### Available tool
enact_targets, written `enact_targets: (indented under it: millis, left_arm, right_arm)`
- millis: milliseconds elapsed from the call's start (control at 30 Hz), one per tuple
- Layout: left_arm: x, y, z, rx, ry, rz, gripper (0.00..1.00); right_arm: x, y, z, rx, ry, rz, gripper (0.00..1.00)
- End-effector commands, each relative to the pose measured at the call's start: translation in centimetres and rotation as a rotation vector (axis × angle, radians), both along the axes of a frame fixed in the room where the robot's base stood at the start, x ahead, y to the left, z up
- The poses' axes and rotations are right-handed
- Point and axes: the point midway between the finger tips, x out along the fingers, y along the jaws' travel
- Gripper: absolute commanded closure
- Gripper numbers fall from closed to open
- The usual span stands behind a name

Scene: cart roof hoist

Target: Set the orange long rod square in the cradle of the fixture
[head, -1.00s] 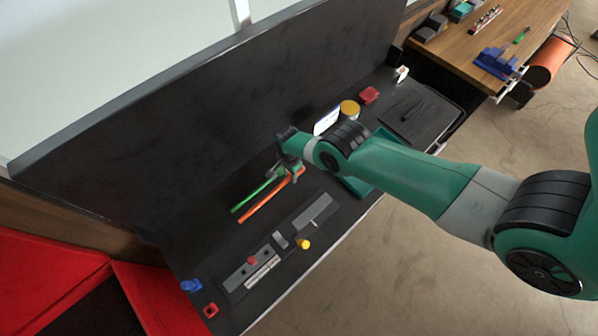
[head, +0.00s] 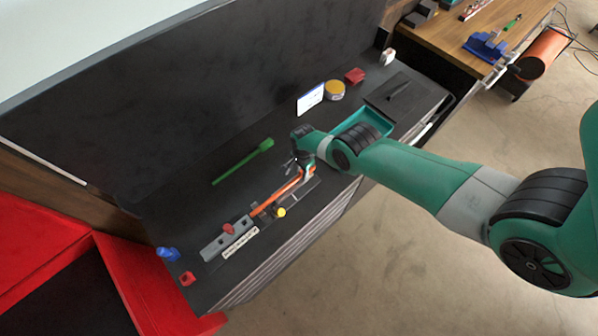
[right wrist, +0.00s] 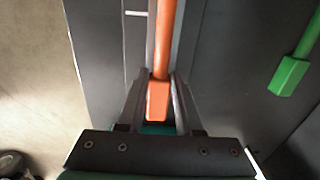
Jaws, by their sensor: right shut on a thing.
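The orange long rod (head: 273,199) is held near one end by my right gripper (head: 304,170), and it lies along or just above the grey fixture (head: 215,247). In the right wrist view the rod (right wrist: 164,45) runs away from between the two fingers of the gripper (right wrist: 158,88), over a grey strip. I cannot tell whether the rod touches the cradle, and the arm hides part of the fixture's far end. A red knob (head: 228,229) and a yellow knob (head: 282,212) show at the fixture. My left gripper is not in view.
A green rod (head: 235,166) lies on the dark bench behind the fixture. A blue piece (head: 168,254) and a red piece (head: 187,279) sit at the near left end. A teal tray (head: 372,122), a white card (head: 310,98) and a yellow-topped tin (head: 335,90) stand further right.

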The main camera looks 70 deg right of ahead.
Motion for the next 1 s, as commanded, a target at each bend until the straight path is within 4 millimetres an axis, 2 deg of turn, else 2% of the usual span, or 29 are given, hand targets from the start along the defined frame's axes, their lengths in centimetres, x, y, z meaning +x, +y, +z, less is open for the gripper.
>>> enact_targets:
  millis: [367,400,567,867,1000]
  left_arm:
    - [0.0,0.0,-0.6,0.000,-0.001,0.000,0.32]
    - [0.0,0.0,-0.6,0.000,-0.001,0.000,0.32]
    - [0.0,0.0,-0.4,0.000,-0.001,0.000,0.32]
    - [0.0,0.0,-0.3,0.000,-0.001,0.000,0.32]
    - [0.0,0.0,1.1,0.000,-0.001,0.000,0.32]
  right_arm:
    - [0.1,0.0,-0.6,0.000,-0.001,0.000,1.00]
    - [0.0,0.0,-0.6,0.000,0.000,0.000,0.64]
    - [0.0,0.0,-0.4,0.000,0.000,0.000,0.36]
    - [0.0,0.0,-0.3,0.000,0.000,0.000,0.36]
    - [0.0,0.0,1.1,0.000,0.000,0.000,0.36]
